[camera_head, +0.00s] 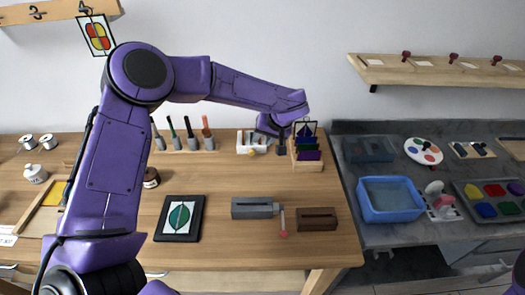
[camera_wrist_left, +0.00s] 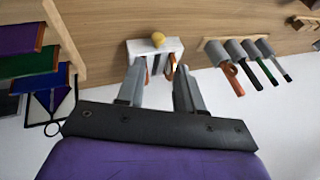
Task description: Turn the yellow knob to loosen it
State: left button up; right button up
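The yellow knob (camera_head: 252,153) sits on the front of a small white block (camera_head: 243,141) at the back of the wooden table. In the left wrist view the round yellow knob (camera_wrist_left: 158,39) is on the white block (camera_wrist_left: 174,45), beyond the fingertips. My left gripper (camera_head: 275,137) is at the block's right side in the head view, its fingers mostly hidden. In the wrist view my left gripper (camera_wrist_left: 160,75) has its two grey fingers apart, with nothing clearly held between them. The fingers point towards the block and hide part of it. My right gripper is out of view.
A rack of upright tools (camera_head: 190,140) stands left of the block. A wooden rack of coloured cards (camera_head: 308,160) stands close on the right. A grey vise-like block (camera_head: 254,208) and a brown block (camera_head: 317,219) are in front. Bare table lies between.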

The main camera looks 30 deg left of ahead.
aim_at(252, 152)
pick_arm(q)
jog(key=p+x, duration=0.1)
jog(key=x, duration=1)
jog(key=shift+d+f, duration=0.1)
jog(key=shift+f, duration=0.05)
grip_shut()
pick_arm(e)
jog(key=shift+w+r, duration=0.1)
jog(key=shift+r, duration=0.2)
